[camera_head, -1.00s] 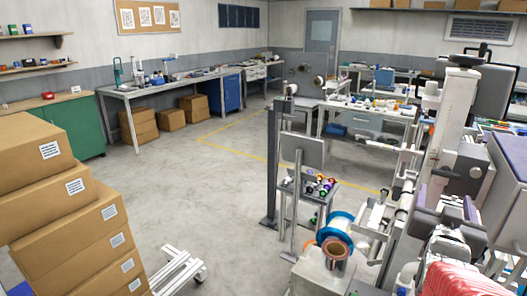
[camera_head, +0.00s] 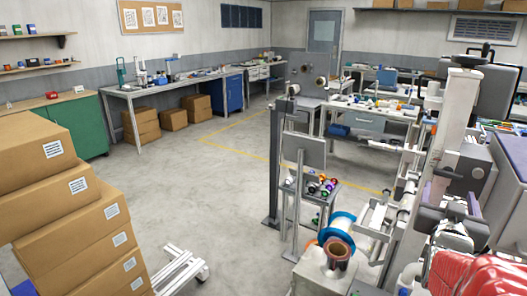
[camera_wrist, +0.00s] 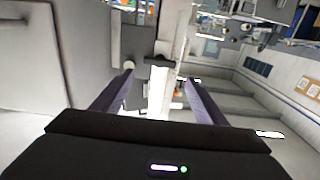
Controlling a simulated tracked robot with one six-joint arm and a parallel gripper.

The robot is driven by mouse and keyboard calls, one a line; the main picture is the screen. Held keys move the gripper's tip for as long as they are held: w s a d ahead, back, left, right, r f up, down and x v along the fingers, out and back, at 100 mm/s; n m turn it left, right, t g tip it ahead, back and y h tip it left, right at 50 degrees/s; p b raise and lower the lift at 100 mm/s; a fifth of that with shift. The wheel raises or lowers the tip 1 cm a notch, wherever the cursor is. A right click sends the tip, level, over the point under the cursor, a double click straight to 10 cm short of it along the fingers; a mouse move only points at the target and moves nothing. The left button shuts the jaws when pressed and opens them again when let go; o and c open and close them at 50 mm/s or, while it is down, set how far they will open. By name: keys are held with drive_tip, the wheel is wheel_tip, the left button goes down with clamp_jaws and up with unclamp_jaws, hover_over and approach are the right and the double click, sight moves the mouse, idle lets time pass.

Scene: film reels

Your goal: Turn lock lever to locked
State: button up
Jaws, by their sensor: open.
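My gripper (camera_wrist: 157,85) is open, its two purple fingers spread apart in the wrist view. A bright white upright part (camera_wrist: 157,92) shows between the fingers, with a short dark crosspiece (camera_wrist: 160,62) at its upper end. I cannot tell whether either is the lock lever, or whether the fingers touch anything. In the head view, a white machine column (camera_head: 455,125) stands at the right. A blue-rimmed reel (camera_head: 341,222) and a copper-coloured roll (camera_head: 338,253) sit on the machine's lower left. The lever is not clearly identifiable in the head view.
Stacked cardboard boxes (camera_head: 75,215) stand at the left. A small shelf stand (camera_head: 308,188) with coloured reels is behind the machine. A large grey panel (camera_wrist: 40,60) fills the wrist view's left. Open floor (camera_head: 190,190) lies between boxes and machine.

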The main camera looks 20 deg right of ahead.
sight(448, 175)
drive_tip(key=shift+x, duration=5.15)
drive_tip(key=shift+c, duration=0.2)
